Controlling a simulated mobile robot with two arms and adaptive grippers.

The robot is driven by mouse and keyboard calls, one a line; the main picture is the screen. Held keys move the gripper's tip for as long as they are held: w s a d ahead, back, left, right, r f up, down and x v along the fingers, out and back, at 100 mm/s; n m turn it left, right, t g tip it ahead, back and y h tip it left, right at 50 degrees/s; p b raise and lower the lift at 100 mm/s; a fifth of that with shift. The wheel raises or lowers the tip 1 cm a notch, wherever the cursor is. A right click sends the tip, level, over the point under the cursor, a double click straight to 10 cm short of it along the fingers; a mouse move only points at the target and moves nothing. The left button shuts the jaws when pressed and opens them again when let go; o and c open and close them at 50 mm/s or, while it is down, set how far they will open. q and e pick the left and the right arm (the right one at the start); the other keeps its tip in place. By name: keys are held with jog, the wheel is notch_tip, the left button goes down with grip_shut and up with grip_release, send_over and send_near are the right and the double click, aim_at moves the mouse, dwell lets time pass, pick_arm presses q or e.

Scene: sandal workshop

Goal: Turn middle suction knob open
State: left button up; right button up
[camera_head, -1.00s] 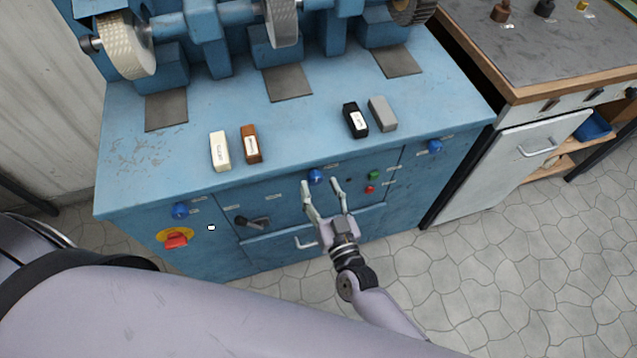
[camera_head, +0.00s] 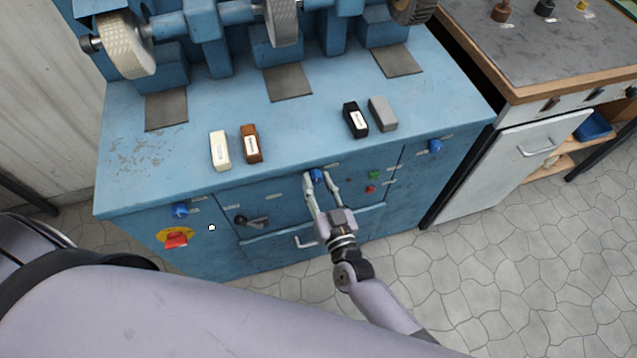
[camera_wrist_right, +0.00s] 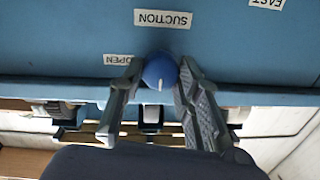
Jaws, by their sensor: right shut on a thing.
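The middle suction knob (camera_head: 316,175) is a blue round knob on the front of the blue machine. It also shows in the right wrist view (camera_wrist_right: 160,73), with a pale mark on its face. A "SUCTION" label and an "OPEN" label, both upside down in that view, sit near it. My right gripper (camera_head: 319,180) is shut on the knob, with one finger on each side of it in the right wrist view (camera_wrist_right: 161,78). My left gripper is not in view.
Other blue knobs sit at the left (camera_head: 180,211) and right (camera_head: 435,146) of the front panel. Green (camera_head: 373,175) and red (camera_head: 370,189) buttons are just right of my gripper. A black lever (camera_head: 252,221) and a red-yellow switch (camera_head: 176,239) are further left.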

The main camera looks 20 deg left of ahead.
jog(key=c, duration=0.3)
jog(key=shift+f, duration=0.1)
jog(key=m+b, duration=0.2)
jog(key=m, duration=0.1)
jog(key=shift+f+m, duration=0.1)
jog(key=shift+m, duration=0.2)
jog(key=m+b, duration=0.3)
jog(key=m, duration=0.2)
jog(key=shift+m, duration=0.3)
jog(key=m+b, duration=0.2)
jog(key=m, duration=0.2)
jog(key=shift+m, duration=0.4)
jog(key=m+b, duration=0.1)
jog(key=m, duration=0.3)
jog(key=shift+t+b, duration=0.3)
jog(key=shift+b, duration=0.05)
jog(key=shift+m, duration=0.3)
